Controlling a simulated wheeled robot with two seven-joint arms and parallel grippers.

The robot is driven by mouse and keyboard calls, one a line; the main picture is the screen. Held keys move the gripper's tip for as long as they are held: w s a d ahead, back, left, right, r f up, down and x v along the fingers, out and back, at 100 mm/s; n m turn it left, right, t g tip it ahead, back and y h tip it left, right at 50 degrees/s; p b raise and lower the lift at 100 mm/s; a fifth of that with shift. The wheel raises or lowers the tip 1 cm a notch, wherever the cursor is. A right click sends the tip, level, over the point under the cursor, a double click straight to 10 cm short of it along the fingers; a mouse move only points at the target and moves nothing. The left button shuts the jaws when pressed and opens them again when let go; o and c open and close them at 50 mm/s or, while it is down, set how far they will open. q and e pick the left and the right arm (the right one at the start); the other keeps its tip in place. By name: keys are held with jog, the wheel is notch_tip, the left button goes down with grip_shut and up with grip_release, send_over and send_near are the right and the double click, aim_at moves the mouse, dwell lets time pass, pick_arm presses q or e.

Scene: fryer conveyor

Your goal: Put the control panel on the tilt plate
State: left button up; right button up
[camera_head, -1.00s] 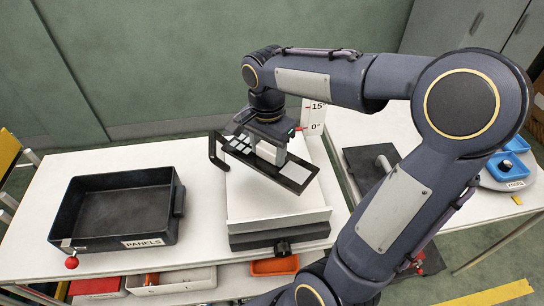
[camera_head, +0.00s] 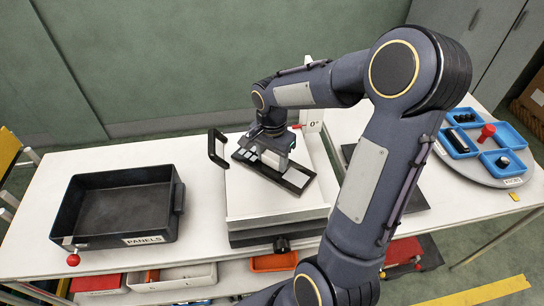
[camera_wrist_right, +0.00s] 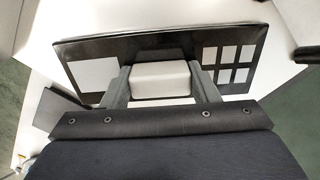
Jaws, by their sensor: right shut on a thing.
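The control panel is a flat black plate (camera_head: 297,180) with a pale square at one end and several small pale rectangles at the other. It also shows in the right wrist view (camera_wrist_right: 95,75). My right gripper (camera_head: 274,158) is shut on the white block in the panel's middle, one finger on each side (camera_wrist_right: 160,82). The panel is over the white tilt plate (camera_head: 265,206), turned at an angle to its edges. I cannot tell whether it touches the plate. My left gripper is not in view.
A black tray labelled PANELS (camera_head: 181,200) stands empty at the left. A black handle (camera_head: 215,150) rises at the plate's far left corner. A round turntable (camera_head: 440,152) with blue bins is at the right. My right arm hides part of the table.

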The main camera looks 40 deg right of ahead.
aim_at(272, 157)
jog(key=shift+f, duration=0.2)
jog(key=o, duration=1.1)
notch_tip(272, 157, up, 12)
jog(key=shift+s+a+f+n+t+y, duration=0.55)
jog(key=shift+s+a+n+t, duration=0.4)
jog(key=shift+s+a+n, duration=1.45)
jog(key=shift+s+a+f+n+t+y, duration=0.4)
jog(key=shift+s+a+n+t+y, duration=0.4)
jog(key=shift+s+a+n, duration=1.6)
jog(key=shift+s+a+f+n+t+y, duration=0.5)
jog(key=shift+s+a+n+t, duration=1)
jog(key=shift+s, duration=1.65)
jog(key=shift+d+n+g, duration=0.2)
jog(key=shift+n+g, duration=0.1)
jog(key=shift+g, duration=0.15)
